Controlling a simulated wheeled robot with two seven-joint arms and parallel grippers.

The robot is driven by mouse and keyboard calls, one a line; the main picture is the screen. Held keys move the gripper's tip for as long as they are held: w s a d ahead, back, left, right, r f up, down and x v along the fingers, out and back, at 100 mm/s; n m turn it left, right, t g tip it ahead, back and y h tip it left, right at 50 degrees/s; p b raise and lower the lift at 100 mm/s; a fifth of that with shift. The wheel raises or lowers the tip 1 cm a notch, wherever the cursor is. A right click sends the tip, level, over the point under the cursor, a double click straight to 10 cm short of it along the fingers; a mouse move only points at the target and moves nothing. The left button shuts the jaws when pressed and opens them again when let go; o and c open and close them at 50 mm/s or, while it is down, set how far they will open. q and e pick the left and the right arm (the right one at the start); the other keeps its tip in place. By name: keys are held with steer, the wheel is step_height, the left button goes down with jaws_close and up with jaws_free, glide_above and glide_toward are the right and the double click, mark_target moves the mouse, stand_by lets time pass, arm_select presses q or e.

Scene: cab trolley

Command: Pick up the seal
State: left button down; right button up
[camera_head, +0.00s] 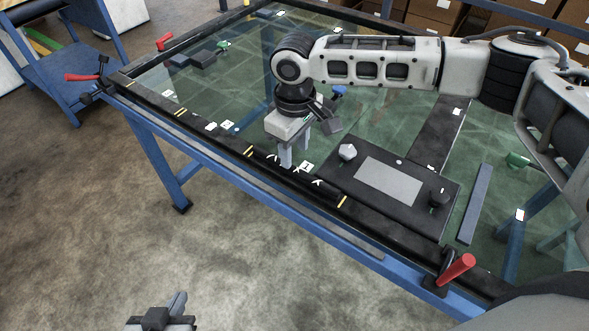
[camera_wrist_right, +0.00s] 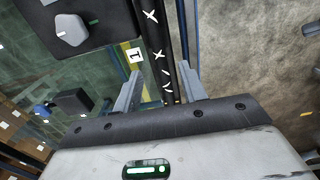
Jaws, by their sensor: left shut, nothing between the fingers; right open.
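The seal (camera_head: 325,191) appears to be the black strip with white marks along the near edge of the table frame. In the right wrist view the seal (camera_wrist_right: 160,42) runs up the picture and passes between the two finger lines. My right gripper (camera_head: 294,158) is open, pointing down over the near edge at the seal's left part. Its fingers (camera_wrist_right: 161,78) stand on either side of the strip; I cannot tell whether they touch it. My left gripper (camera_head: 176,303) is shut and empty, low over the floor, well away from the table.
A black board (camera_head: 335,162) with a grey panel, a whitish knob (camera_head: 347,152) and a black knob (camera_head: 438,197) lies right of my right gripper. Red-handled clamps (camera_head: 456,270) sit at the frame corners. A blue bar (camera_head: 475,204) lies further right. The near floor is clear.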

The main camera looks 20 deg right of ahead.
mark_target(295, 168)
step_height(295, 168, down, 5)
jaws_close()
steer(key=shift+r, duration=0.1)
stand_by(0.3)
